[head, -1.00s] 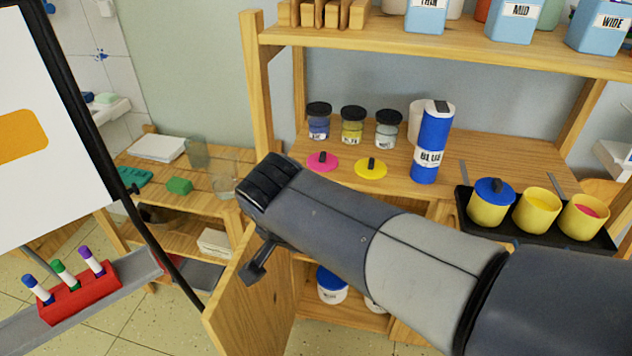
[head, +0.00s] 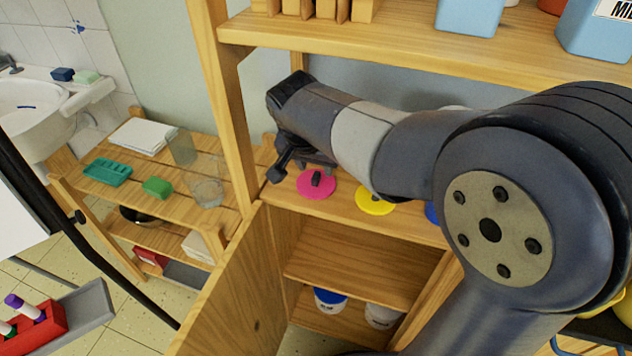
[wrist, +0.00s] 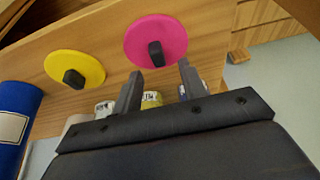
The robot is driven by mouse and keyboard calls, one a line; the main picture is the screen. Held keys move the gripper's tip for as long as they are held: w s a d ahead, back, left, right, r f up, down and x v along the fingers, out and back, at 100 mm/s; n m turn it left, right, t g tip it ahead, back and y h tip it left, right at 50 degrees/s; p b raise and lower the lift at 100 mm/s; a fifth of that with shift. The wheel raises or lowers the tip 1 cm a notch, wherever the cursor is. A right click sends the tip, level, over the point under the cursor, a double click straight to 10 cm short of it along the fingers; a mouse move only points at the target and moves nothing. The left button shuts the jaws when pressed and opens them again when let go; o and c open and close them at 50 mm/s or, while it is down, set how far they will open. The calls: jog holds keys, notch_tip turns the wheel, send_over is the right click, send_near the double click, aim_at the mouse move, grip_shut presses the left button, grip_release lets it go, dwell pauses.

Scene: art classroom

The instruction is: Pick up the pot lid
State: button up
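Two flat round lids with black knobs lie on the shelf: a pink lid (head: 306,190) and a yellow lid (head: 366,205) to its right. In the wrist view the pink lid (wrist: 172,32) is just beyond my gripper (wrist: 160,69); its knob shows near the space between the fingertips. The yellow lid (wrist: 78,61) is to the left there. My gripper is open and empty, with its two fingers apart. In the head view it is over the pink lid's rear side, partly hidden by my wrist. The blue-lidded pot seen earlier is hidden behind my arm.
An upper shelf board (head: 400,50) is above my arm. Paint jars (wrist: 150,99) stand close behind the fingers, and a blue bottle (wrist: 15,125) stands to the left in the wrist view. An open cabinet door (head: 235,290) sticks out below. A low side table (head: 125,200) stands left.

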aim_at(317, 173)
jog(key=x, duration=0.3)
jog(key=shift+f, duration=0.1)
jog(key=shift+c, duration=0.2)
grip_shut()
